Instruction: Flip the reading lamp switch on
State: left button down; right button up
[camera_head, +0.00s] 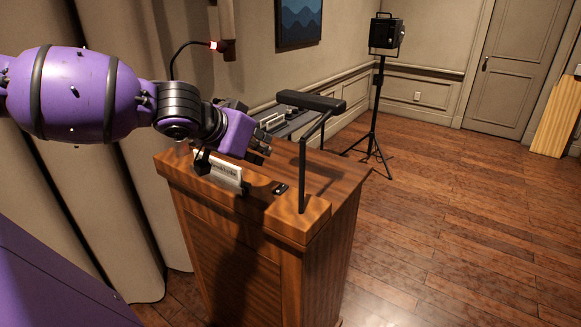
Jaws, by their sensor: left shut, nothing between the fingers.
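A small black switch (280,188) lies on the wooden desk top, near its front edge. A reading lamp (311,102) with a long black bar head stands on a thin bent post at the desk's right front corner; I see no glow from it. My left gripper (264,146) is shut and empty above the desk, up and to the left of the switch and apart from it. Its fingers are small and partly hidden by its purple housing. The switch's lever position is too small to tell. My right gripper is out of view.
The wooden desk (250,200) carries a white label card (218,171) near the front edge and a mixing console (285,122) behind. A black gooseneck with a red light (213,45) rises at the back left. Curtains hang left; a studio light (386,32) stands beyond.

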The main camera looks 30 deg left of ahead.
pick_arm(q)
jog(key=b, duration=0.4)
send_over(283, 187)
jog(key=f, duration=0.6)
jog(key=shift+s+d+f, duration=0.1)
jog(key=shift+s+f, duration=0.2)
jog(key=shift+f, duration=0.1)
jog(key=shift+w+f+b, duration=0.3)
jog(key=shift+f, duration=1.35)
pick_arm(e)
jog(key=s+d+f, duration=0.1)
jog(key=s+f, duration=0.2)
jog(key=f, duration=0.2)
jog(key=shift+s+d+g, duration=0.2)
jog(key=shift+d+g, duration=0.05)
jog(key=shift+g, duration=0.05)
